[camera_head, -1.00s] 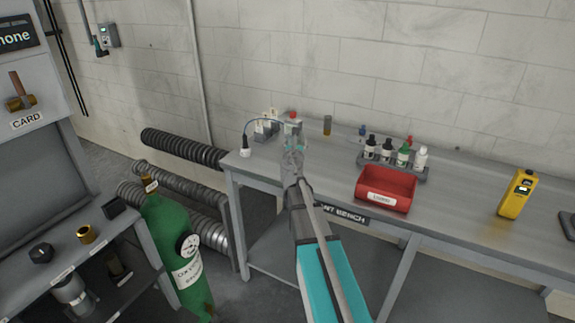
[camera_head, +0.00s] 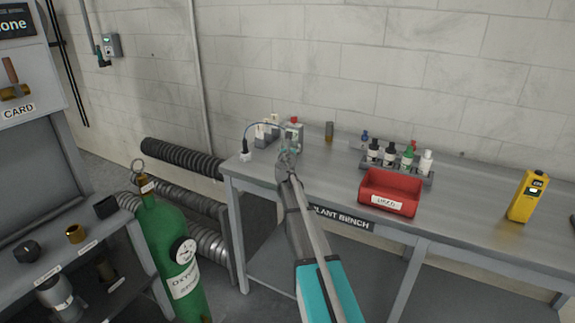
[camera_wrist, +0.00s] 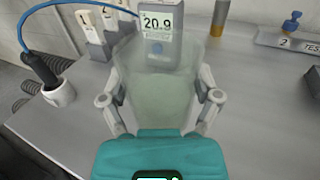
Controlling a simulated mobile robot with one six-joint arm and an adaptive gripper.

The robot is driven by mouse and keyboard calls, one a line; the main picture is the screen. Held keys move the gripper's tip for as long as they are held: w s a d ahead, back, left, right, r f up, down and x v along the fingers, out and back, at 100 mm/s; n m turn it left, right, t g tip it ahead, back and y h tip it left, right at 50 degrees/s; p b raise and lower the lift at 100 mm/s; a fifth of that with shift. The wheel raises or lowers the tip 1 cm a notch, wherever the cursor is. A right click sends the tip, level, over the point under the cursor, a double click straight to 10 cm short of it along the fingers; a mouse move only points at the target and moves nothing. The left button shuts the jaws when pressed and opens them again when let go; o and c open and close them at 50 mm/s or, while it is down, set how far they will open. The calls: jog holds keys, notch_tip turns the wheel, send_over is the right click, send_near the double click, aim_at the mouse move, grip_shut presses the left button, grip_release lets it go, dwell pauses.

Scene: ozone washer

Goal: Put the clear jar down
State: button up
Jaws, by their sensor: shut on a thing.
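The clear jar (camera_wrist: 165,95) is a see-through, faintly greenish vessel between my gripper's fingers in the wrist view. My gripper (camera_wrist: 160,105) is shut on it, one finger on each side. In the head view my gripper (camera_head: 287,160) is over the left part of the grey plant bench (camera_head: 290,192), and the jar is hard to make out there. Whether the jar's base touches the bench top cannot be told. Through and behind the jar stands a grey meter (camera_wrist: 160,45) reading 20.9.
A probe on a blue cable stands in a white cup (camera_wrist: 60,95) to the left. A bottle rack (camera_head: 395,170), red bin (camera_head: 388,192) and yellow device (camera_head: 525,196) are rightward. A green cylinder (camera_head: 170,235) stands left.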

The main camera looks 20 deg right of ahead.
jog(key=shift+w+d+f+b, duration=0.15)
jog(key=shift+w+f+b, duration=0.85)
jog(key=shift+f, duration=0.25)
jog(key=shift+w+d+f+b, duration=0.1)
jog(key=shift+w+f+b, duration=0.5)
jog(key=shift+f, duration=0.15)
jog(key=shift+s+f+b, duration=0.15)
jog(key=shift+f+b, duration=1.1)
jog(key=shift+b, duration=0.05)
jog(key=shift+f, duration=0.15)
jog(key=o, duration=1.1)
jog(key=shift+c, duration=0.2)
jog(key=shift+s+r, duration=0.1)
jog(key=shift+r, duration=0.15)
jog(key=v, duration=1.2)
